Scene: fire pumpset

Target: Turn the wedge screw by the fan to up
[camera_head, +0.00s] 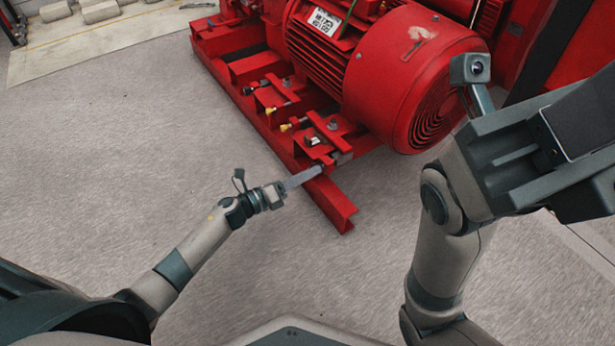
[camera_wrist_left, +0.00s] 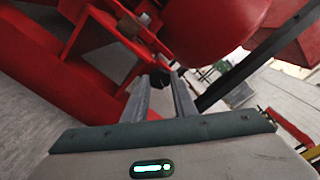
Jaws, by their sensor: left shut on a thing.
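The red motor (camera_head: 400,75) has its round fan cover (camera_head: 437,115) at the right end. The wedge screw (camera_wrist_left: 160,77) by the fan shows as a small dark end between my left fingertips in the left wrist view. In the head view it sits at the near corner of the red base, mostly hidden by the fingers. My left gripper (camera_head: 316,170) reaches in from the left and is shut on this screw. The screw's exact angle cannot be told. My right gripper (camera_head: 471,70) is raised close in front of the fan cover; its jaws cannot be read.
The red base rail (camera_head: 335,205) runs diagonally below the motor. Other screws with yellow tips (camera_head: 285,127) sit along the base. Grey floor (camera_head: 130,130) is open to the left. Pale blocks (camera_head: 98,11) lie at the far upper left.

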